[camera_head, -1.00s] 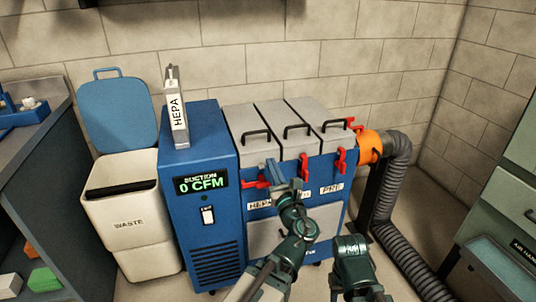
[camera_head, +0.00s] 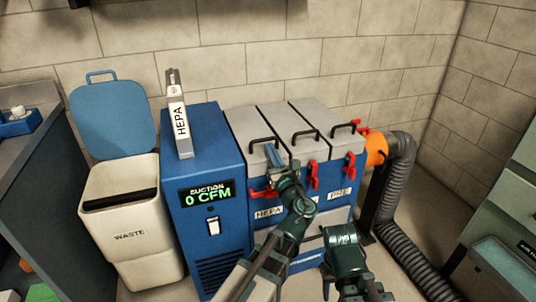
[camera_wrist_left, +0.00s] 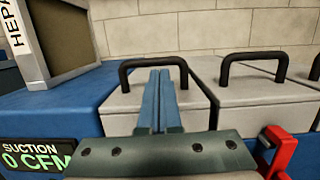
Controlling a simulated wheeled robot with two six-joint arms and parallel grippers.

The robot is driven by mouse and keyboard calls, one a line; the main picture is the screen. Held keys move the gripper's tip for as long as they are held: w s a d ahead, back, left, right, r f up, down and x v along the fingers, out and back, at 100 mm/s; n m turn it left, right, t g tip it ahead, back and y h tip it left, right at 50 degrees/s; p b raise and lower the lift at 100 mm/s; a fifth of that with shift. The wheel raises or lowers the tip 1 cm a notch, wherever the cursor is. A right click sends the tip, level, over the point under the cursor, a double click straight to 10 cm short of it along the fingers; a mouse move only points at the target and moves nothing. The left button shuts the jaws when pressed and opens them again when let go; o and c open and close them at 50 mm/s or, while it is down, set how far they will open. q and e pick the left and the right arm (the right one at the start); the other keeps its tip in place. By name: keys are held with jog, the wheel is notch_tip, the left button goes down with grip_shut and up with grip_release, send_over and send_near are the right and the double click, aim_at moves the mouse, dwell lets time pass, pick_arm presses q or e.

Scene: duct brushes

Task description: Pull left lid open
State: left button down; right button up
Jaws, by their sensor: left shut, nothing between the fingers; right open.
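The left lid (camera_head: 246,122) is a light grey flat panel with a black arched handle, above the HEPA label on the blue suction unit. It lies closed. Its handle (camera_head: 263,142) also shows in the left wrist view (camera_wrist_left: 153,62). My left gripper (camera_head: 272,155) is shut and empty, at the front of this handle. In the left wrist view its blue fingers (camera_wrist_left: 155,82) reach up inside the handle's arch; I cannot tell whether they touch the bar. My right gripper (camera_head: 340,236) is open, low in front of the unit, away from the lids.
Two more closed grey lids with black handles lie to the right. The left red latch (camera_head: 262,194) lies sideways; the other red latches (camera_head: 313,174) stand upright. A HEPA filter (camera_head: 179,120) stands on the unit's left top. A waste bin (camera_head: 120,225) is at left, a grey hose (camera_head: 397,190) at right.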

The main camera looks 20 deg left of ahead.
dwell(0.3)
pick_arm(q)
jog(key=w+a+r+g+h+p, duration=0.2)
jog(key=w+a+r+g+p, duration=0.3)
jog(key=r+p, duration=1.05)
jog(key=w+a+r+g+h+p, duration=0.25)
jog(key=w+r+p, duration=0.5)
jog(key=p, duration=1.55)
jog(key=w+a+r+p, duration=0.3)
jog(key=w+a, duration=0.3)
jog(key=w, duration=0.3)
jog(key=w+a+r+p, duration=0.4)
jog(key=w+a, duration=0.3)
jog(key=w, duration=0.2)
jog(key=shift+w+a+h+p, duration=0.3)
jog(key=shift+w+h+p, duration=0.15)
jog(key=shift+p, duration=0.45)
jog(key=shift+s+r, duration=0.1)
jog(key=shift+r, duration=0.1)
